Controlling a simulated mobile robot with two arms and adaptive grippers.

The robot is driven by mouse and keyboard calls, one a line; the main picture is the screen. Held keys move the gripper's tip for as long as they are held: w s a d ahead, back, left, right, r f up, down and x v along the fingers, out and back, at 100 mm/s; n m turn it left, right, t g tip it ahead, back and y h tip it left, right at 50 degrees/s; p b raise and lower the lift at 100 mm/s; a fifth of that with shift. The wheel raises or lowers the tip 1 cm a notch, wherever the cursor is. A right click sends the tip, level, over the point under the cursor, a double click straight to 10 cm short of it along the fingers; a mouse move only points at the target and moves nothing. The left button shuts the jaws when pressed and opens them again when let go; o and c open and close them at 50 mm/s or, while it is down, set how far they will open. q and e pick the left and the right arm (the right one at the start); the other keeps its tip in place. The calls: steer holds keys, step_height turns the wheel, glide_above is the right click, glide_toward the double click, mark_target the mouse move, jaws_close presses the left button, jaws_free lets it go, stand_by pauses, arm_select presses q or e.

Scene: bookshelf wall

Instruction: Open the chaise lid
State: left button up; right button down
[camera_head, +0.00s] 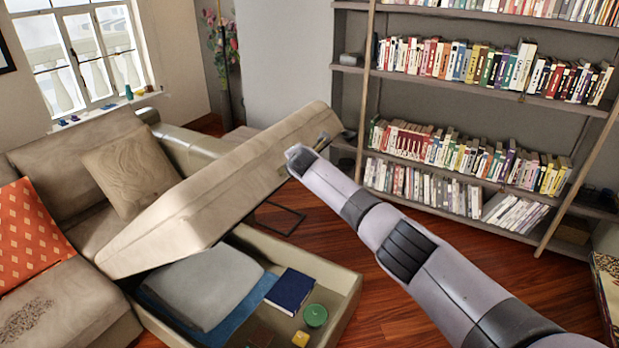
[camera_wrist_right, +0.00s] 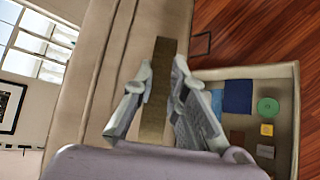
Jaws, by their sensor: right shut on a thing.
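The beige chaise lid (camera_head: 215,195) is raised and tilted over the chaise storage box (camera_head: 345,296), so the inside shows from the front. My right arm reaches in from the lower right, with its wrist at the lid's raised side. In the right wrist view my right gripper (camera_wrist_right: 162,75) is shut on a brown strap (camera_wrist_right: 155,105) that lies against the lid (camera_wrist_right: 105,65). In the head view its fingers are mostly hidden. My left gripper is not in view.
The box holds a grey folded blanket (camera_head: 210,285), a dark blue book (camera_head: 290,291), a green round thing (camera_head: 315,316) and a small yellow thing (camera_head: 300,339). The sofa with a red cushion (camera_head: 30,235) is left. Bookshelves (camera_head: 460,95) stand behind; wood floor (camera_head: 375,300) is clear.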

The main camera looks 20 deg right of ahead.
steer(key=shift+w+a+r, duration=0.35)
steer(key=shift+a+r, duration=0.05)
steer(key=shift+r, duration=0.25)
steer(key=shift+w+a+r, duration=0.35)
steer(key=shift+a+r, duration=0.05)
steer(key=shift+r, duration=0.25)
steer(key=c, duration=1.6)
jaws_free()
steer(key=shift+f, duration=0.1)
steer(key=shift+d, duration=0.1)
steer(key=v, duration=1.2)
steer(key=shift+r, duration=0.2)
